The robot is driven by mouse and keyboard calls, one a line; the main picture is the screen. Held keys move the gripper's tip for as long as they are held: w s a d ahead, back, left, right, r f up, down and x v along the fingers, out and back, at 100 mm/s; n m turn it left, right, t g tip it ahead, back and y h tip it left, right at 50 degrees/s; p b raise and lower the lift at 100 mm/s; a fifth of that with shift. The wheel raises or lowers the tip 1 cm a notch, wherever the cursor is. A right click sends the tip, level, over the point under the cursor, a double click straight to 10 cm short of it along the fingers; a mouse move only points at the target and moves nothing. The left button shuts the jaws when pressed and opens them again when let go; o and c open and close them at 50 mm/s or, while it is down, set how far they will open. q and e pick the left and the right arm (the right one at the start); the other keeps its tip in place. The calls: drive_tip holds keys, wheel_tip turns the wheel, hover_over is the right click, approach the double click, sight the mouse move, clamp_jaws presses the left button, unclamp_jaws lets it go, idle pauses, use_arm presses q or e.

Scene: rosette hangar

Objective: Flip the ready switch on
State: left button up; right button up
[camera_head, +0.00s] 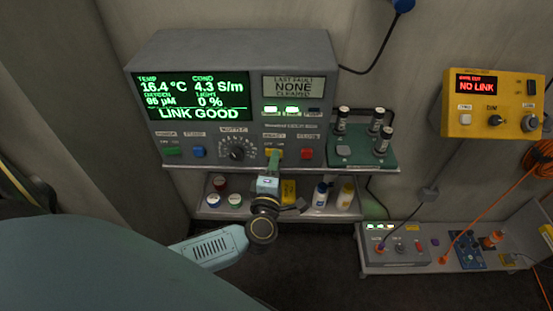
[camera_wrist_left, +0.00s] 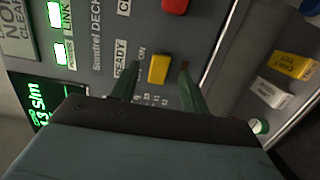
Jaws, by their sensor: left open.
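The ready switch is a yellow rocker on the grey console (camera_head: 325,150), beside the READY label. In the left wrist view the yellow switch (camera_wrist_left: 159,69) shows between my two green fingertips, with "ON" printed next to it. My left gripper (camera_head: 274,160) is open in front of the switch, one finger on each side, and partly hides it in the head view. I cannot tell whether the fingers touch it. The switch's on or off position is not clear. My right gripper is not in view.
A red button (camera_head: 307,153) sits right of the switch, a dial (camera_head: 237,152) left of it. The screen (camera_head: 193,96) reads LINK GOOD. Two lamps glow green; the third (camera_head: 314,110) is dark. A green rack (camera_head: 362,158) with vials stands at right. Bottles line the shelf below.

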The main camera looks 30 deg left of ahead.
use_arm(q)
drive_tip(key=shift+x, duration=1.2)
